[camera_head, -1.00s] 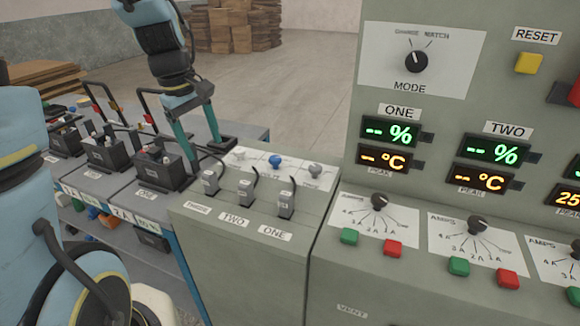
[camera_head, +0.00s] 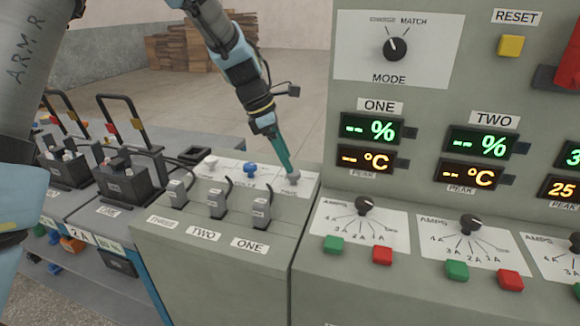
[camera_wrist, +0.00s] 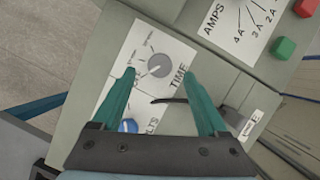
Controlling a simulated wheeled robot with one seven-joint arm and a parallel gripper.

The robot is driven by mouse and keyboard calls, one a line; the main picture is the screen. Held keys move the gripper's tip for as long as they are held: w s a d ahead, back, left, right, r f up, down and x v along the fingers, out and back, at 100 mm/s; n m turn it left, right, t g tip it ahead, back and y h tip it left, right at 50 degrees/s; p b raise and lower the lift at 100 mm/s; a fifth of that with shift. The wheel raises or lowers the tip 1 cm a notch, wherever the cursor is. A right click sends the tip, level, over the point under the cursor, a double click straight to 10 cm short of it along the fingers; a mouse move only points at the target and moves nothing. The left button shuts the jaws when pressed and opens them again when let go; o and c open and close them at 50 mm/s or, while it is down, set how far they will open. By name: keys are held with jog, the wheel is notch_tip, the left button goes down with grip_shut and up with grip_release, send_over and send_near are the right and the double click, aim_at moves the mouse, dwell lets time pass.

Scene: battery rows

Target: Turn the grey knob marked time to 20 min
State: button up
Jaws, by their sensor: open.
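The grey time knob (camera_wrist: 158,66) sits on a white dial plate with the word TIME beside it in the wrist view. In the head view the grey knob (camera_head: 292,178) is at the right end of the plate on top of the grey cabinet. My gripper (camera_wrist: 160,75) is open, and its two green fingers lie to either side of the knob in the wrist view. In the head view my gripper (camera_head: 289,172) reaches down to the knob. Whether the fingers touch it cannot be told. The dial's small marks are too blurred to read.
A blue knob (camera_head: 250,170) and a whitish knob (camera_head: 211,162) stand left of it on the same plate. The tall meter panel (camera_head: 318,130) rises close on the right.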

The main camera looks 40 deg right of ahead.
aim_at(293, 178)
jog(key=shift+x, duration=2.05)
jog(key=shift+c, duration=0.2)
grip_shut()
